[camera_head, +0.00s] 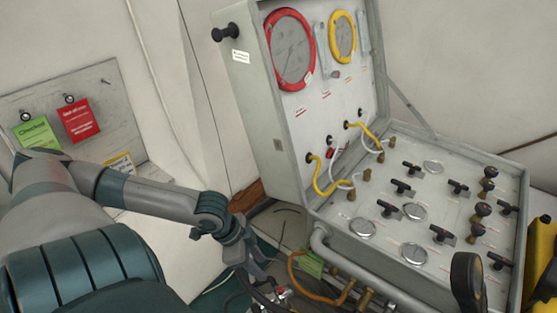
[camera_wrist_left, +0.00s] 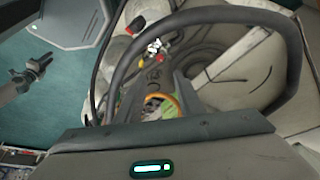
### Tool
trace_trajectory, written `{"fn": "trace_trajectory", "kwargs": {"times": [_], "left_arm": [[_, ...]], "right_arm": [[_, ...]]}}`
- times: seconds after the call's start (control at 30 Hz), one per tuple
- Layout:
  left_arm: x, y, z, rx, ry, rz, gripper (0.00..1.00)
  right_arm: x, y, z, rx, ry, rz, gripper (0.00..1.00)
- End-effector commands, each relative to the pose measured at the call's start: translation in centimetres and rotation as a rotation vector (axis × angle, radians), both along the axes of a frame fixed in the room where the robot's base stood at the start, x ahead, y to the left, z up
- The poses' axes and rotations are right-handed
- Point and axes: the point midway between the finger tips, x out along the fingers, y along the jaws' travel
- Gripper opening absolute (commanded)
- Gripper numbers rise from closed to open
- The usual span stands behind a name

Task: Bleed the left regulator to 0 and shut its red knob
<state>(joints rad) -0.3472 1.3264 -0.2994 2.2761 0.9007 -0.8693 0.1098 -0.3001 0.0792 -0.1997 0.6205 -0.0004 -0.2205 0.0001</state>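In the head view, a small red part (camera_head: 282,293) with silvery metal beside it shows below the open case, among dark hoses. I cannot tell whether it is the left regulator's red knob. In the left wrist view a red part (camera_wrist_left: 138,25) lies near the top, with silvery fittings (camera_wrist_left: 155,46) below it. My left arm reaches in from the left, and its gripper (camera_head: 262,284) points down near the small red part; contact is unclear. Its fingers are too small and dark to read. A red-rimmed gauge (camera_head: 290,50) sits on the upright lid; its reading is unreadable. My right gripper does not show.
The open grey case (camera_head: 328,236) holds several black valve handles and brass fittings. A yellow-rimmed gauge (camera_head: 342,37) and yellow hoses (camera_head: 318,180) are on its lid. An orange hose (camera_head: 303,274) loops below the case. Green (camera_head: 36,135) and red (camera_head: 80,120) tags hang at left.

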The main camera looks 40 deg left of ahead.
Motion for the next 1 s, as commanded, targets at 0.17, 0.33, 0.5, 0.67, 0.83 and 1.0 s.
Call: {"fn": "trace_trajectory", "kwargs": {"times": [0.17, 0.33, 0.5, 0.67, 0.83, 1.0], "left_arm": [[0.7, -0.4, -1.7, -0.002, -0.002, 0.004, 0.35], [1.2, -1.0, -3.5, -0.002, -0.001, 0.004, 0.35], [1.8, -1.6, -5.5, -0.003, 0.001, 0.003, 0.35], [2.4, -2.1, -7.6, -0.002, 0.0, 0.004, 0.35], [3.2, -2.7, -9.9, -0.002, 0.0, 0.003, 0.35], [3.8, -3.2, -11.8, -0.001, -0.001, 0.003, 0.35]], "right_arm": [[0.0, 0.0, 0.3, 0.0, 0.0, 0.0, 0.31], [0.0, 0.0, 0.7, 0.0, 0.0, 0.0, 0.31], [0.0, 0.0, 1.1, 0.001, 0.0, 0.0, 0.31], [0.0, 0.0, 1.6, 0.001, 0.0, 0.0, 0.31], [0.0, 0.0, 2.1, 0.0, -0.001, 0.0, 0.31], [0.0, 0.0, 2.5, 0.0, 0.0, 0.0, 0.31]]}}
